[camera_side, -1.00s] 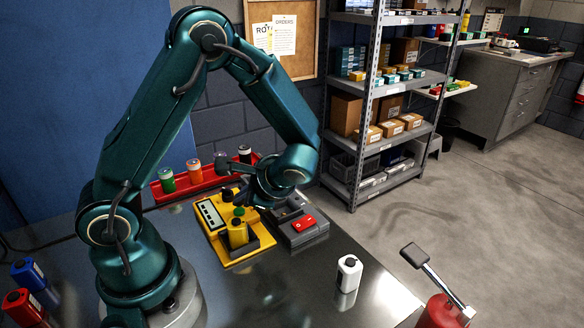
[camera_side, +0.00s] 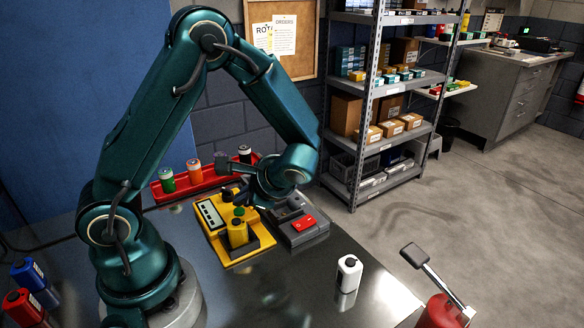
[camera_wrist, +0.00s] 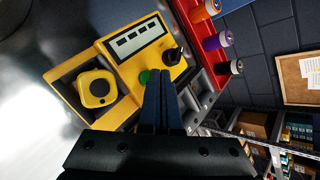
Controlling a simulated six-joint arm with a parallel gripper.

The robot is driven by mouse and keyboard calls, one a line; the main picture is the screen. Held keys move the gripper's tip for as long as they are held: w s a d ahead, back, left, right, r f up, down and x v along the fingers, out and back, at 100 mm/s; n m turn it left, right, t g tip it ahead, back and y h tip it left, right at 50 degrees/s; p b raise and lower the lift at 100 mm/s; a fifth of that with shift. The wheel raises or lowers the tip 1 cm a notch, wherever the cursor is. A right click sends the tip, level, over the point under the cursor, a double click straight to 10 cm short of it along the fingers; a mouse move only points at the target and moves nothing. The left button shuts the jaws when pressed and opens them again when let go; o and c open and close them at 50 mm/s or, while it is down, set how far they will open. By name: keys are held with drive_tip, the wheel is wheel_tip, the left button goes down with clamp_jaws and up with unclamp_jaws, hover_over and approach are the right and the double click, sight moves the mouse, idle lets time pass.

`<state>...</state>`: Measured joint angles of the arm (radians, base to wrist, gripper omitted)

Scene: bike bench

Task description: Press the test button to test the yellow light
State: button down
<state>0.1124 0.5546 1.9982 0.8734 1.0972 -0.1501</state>
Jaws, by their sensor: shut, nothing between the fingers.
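The yellow tester (camera_side: 208,234) stands on the bench in front of my arm. Its display (camera_wrist: 138,40), green button (camera_wrist: 144,77) and black knob (camera_wrist: 173,56) show in the wrist view. The yellow light (camera_side: 238,234) sits upright in the tester's bay; from above it also shows in the wrist view (camera_wrist: 97,89). My gripper (camera_wrist: 163,72) is shut and empty, its fingertips right beside the green button in the picture. I cannot tell whether they touch it. In the side view, the green button (camera_side: 239,211) shows just below the gripper, whose fingertips are hard to make out.
A grey unit with a red light (camera_side: 304,223) stands right of the tester. A red rack (camera_side: 215,180) with several coloured lights is behind it. A white light (camera_side: 348,271) stands at the front right. The bench between is clear.

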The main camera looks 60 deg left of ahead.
drive_tip(key=shift+f, duration=0.15)
idle(0.4)
drive_tip(key=shift+f, duration=0.35)
idle(0.3)
drive_tip(key=shift+r, duration=0.5)
drive_tip(key=shift+r, duration=3)
